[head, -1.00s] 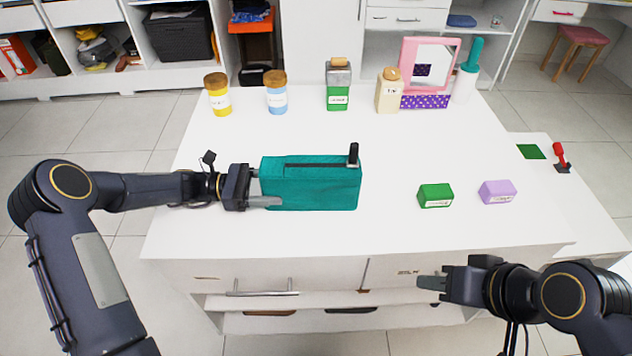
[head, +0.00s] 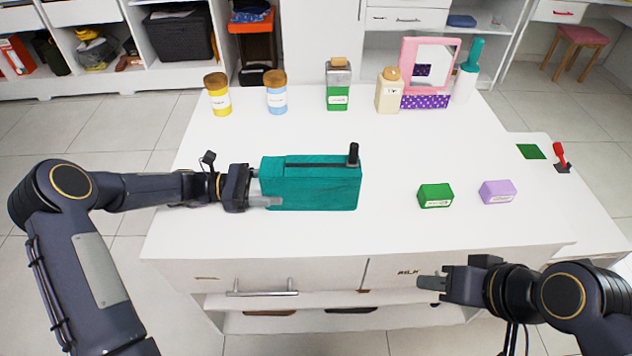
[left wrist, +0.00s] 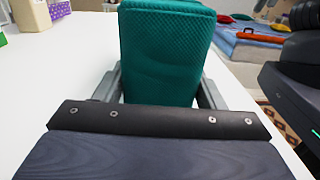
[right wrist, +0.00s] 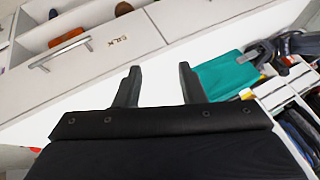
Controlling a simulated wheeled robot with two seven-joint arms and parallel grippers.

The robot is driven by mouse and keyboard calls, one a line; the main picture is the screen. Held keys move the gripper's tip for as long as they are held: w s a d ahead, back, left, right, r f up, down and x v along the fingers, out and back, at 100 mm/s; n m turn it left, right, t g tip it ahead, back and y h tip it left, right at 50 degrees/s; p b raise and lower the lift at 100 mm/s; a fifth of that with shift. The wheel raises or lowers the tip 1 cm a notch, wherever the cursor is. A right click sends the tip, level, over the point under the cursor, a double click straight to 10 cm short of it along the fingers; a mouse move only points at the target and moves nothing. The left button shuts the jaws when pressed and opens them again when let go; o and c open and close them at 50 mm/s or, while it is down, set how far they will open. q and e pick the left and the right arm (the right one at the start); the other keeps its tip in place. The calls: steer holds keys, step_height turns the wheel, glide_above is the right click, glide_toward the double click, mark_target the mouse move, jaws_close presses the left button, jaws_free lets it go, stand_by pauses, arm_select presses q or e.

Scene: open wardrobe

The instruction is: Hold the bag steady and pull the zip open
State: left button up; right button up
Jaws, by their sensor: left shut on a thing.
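The teal bag (head: 315,190) stands on the white table left of centre; it also shows in the left wrist view (left wrist: 165,55). A dark zip line (head: 315,165) runs along its top. The black zip pull (head: 353,153) stands up at the right end. My left gripper (head: 264,188) is shut on the bag's left end, one finger on each side (left wrist: 165,92). My right gripper (head: 428,283) is open and empty, in front of the table's front edge, away from the bag. Its two fingers stand apart in the right wrist view (right wrist: 157,85).
A green box (head: 435,196) and a lilac box (head: 497,192) lie right of the bag. Jars, bottles and a pink mirror (head: 430,62) line the back edge. A drawer handle (head: 262,288) juts from the table front. The table between bag and green box is clear.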

steer(key=shift+c, duration=1.1)
steer(key=shift+w+r, duration=0.25)
steer(key=shift+r, duration=0.05)
steer(key=shift+c, duration=1.3)
steer(key=shift+n+g, duration=0.4)
steer(key=shift+g, duration=0.2)
steer(key=w+r, duration=0.2)
steer(key=w+d+r, duration=0.1)
steer(key=w+r, duration=0.1)
steer(key=w, duration=0.1)
steer(key=shift+w+d+r, duration=0.1)
steer(key=shift+w+r, duration=0.25)
steer(key=shift+r, duration=0.05)
jaws_close()
steer(key=g+h, duration=0.2)
steer(key=h, duration=0.2)
glide_toward(353, 155)
steer(key=w+d, duration=0.3)
steer(key=s+x, duration=0.1)
steer(key=x, duration=0.6)
steer(key=shift+s+f+n, duration=0.35)
steer(key=shift+s+n, duration=0.05)
steer(key=shift+d, duration=0.15)
